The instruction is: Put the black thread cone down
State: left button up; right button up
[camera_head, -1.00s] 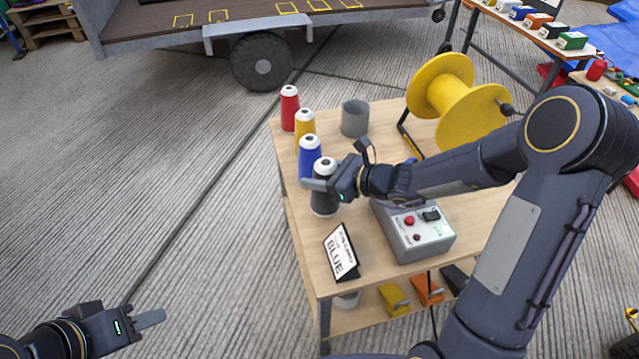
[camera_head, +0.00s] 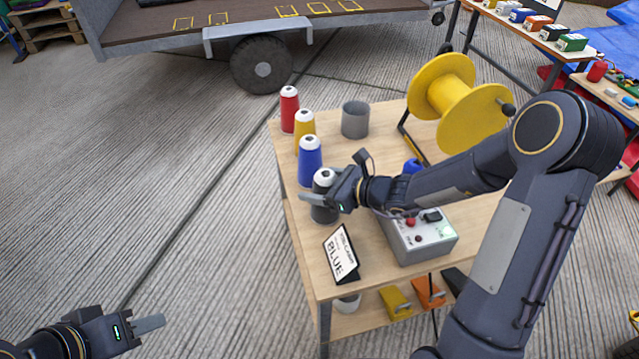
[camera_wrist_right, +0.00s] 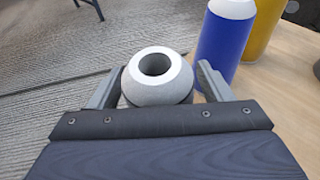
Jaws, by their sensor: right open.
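The black thread cone (camera_head: 323,212) stands upright on the wooden table, at the near end of a row of cones along its left edge. My right gripper (camera_head: 314,201) is open around it, a finger on either side. In the right wrist view the cone's white top (camera_wrist_right: 158,75) shows between the open fingers of the right gripper (camera_wrist_right: 155,88); its black body is mostly hidden there. My left gripper (camera_head: 150,324) is low at the left, away from the table; its finger gap cannot be made out.
A blue cone (camera_head: 310,160) stands just behind the black one, then yellow (camera_head: 304,124) and red (camera_head: 289,108) cones. A grey control box (camera_head: 425,240), a BLUE sign (camera_head: 340,256), a grey cup (camera_head: 355,119) and a yellow spool (camera_head: 450,100) share the wooden table (camera_head: 385,280).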

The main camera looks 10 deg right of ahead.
jog(key=shift+r, duration=0.2)
jog(key=shift+s+d+r+p, duration=0.1)
jog(key=shift+s+d+p, duration=0.05)
jog(key=shift+d+p, duration=0.15)
jog(key=p+v, duration=0.2)
jog(key=v, duration=0.9)
jog(key=s+a+r+n+g, duration=0.2)
jog(key=s+a+r+n, duration=0.15)
jog(key=s+n, duration=0.35)
jog(key=s+a+r+n+g, duration=0.2)
jog(key=s+r+n+g, duration=0.15)
jog(key=s+n, duration=0.35)
jog(key=s+d+n+t+h, duration=0.1)
jog(key=s+d+n+h, duration=0.3)
jog(key=n, duration=0.7)
jog(key=s+h, duration=0.2)
jog(key=s, duration=0.1)
jog(key=shift+s+d+t, duration=0.15)
jog(key=shift+d+t, duration=0.2)
jog(key=shift+d, duration=0.05)
